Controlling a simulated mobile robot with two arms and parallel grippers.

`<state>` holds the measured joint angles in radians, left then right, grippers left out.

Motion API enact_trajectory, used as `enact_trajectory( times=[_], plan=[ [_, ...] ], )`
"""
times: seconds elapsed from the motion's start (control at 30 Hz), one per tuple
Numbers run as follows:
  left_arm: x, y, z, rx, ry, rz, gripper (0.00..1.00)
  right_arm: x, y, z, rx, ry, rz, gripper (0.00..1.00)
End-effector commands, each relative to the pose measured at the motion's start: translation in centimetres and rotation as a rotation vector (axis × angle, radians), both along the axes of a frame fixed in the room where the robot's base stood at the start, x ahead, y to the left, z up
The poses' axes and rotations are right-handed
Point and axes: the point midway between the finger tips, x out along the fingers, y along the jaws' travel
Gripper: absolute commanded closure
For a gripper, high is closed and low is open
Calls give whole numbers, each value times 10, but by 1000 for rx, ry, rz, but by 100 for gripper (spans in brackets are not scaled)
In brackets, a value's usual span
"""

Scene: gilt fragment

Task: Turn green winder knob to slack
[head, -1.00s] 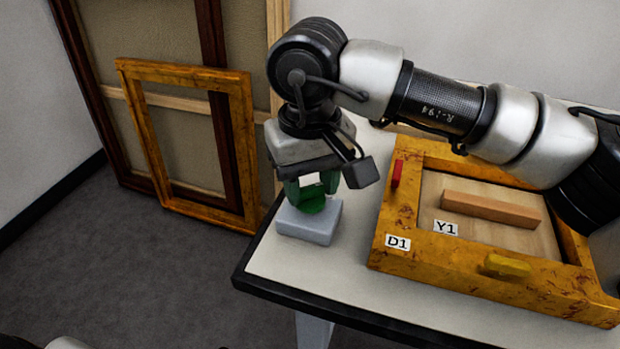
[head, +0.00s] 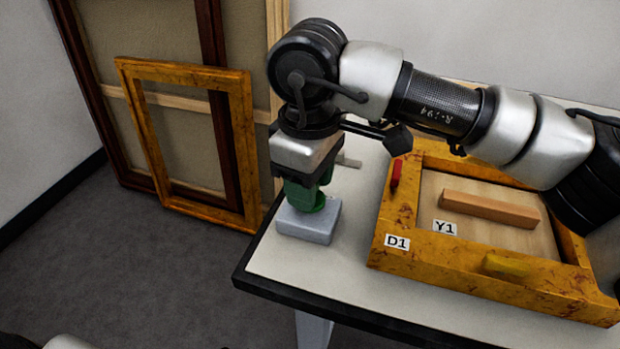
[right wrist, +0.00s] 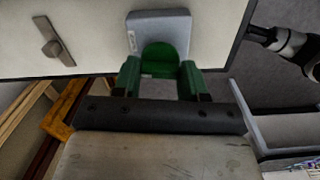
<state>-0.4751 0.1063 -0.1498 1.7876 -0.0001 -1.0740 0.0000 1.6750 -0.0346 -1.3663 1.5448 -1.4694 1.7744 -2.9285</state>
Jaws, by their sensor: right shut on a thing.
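The green winder knob (head: 318,206) stands on a pale grey block (head: 308,224) at the table's left corner. My right gripper (head: 307,197) points down over the block, its green fingers shut on the knob. In the right wrist view the knob (right wrist: 159,60) shows as a rounded green piece between the two fingers (right wrist: 161,78), with the grey block (right wrist: 158,22) behind it. The fingers hide part of the knob in the head view. My left gripper is not in view.
A metal fitting (right wrist: 54,42) lies on the table. Another gilt frame (head: 243,150) leans at the wall.

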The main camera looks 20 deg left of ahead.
Motion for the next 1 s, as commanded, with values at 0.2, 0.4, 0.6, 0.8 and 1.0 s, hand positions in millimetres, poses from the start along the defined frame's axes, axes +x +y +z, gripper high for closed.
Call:
enact_trajectory(
  times=[0.2,0.4,0.6,0.8,1.0],
  plan=[
    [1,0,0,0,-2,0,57,2,0,4,9,-7,23,81],
    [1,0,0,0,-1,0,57,2,0,4,9,-7,25,81],
    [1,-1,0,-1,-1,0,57,2,0,4,9,-7,24,51],
    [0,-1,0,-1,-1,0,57,1,0,2,5,-3,25,32],
    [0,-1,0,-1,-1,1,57,0,0,2,3,-2,26,32]
  ],
)
